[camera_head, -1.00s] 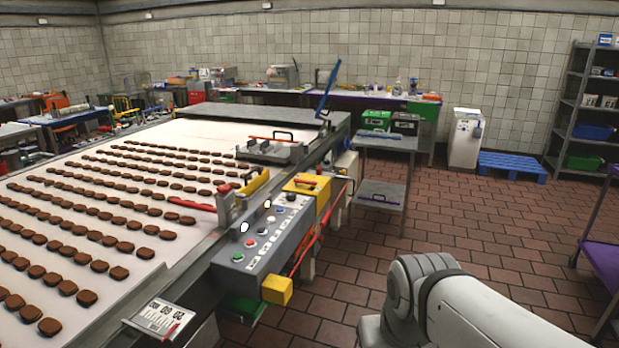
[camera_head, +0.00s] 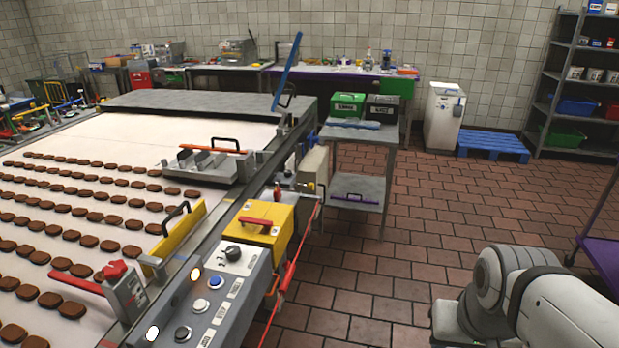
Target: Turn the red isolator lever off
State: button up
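A short red lever (camera_head: 256,222) lies across the top of a yellow box (camera_head: 271,243) beside the conveyor. The box stands at the far end of a grey control panel (camera_head: 232,290), left of the picture's middle. The lever looks roughly level, and its exact setting is too small to tell. My arm's pale links are at the lower right, well to the right of the lever. My gripper is out of the picture, so its opening is hidden.
The conveyor (camera_head: 120,247) with rows of brown biscuits fills the left. A yellow bracket (camera_head: 178,238) and red-knobbed stop (camera_head: 115,272) stand at its edge. A grey trolley (camera_head: 389,133) stands behind the box. Tiled floor (camera_head: 390,270) between panel and arm is clear.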

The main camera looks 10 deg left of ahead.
aim_at(242, 219)
jog(key=u, duration=0.25)
jog(key=i, duration=1.4)
jog(key=u, duration=0.85)
jog(key=k, duration=0.8)
jog(key=u, duration=0.15)
jog(key=i, duration=0.9)
jog(key=z, duration=0.05)
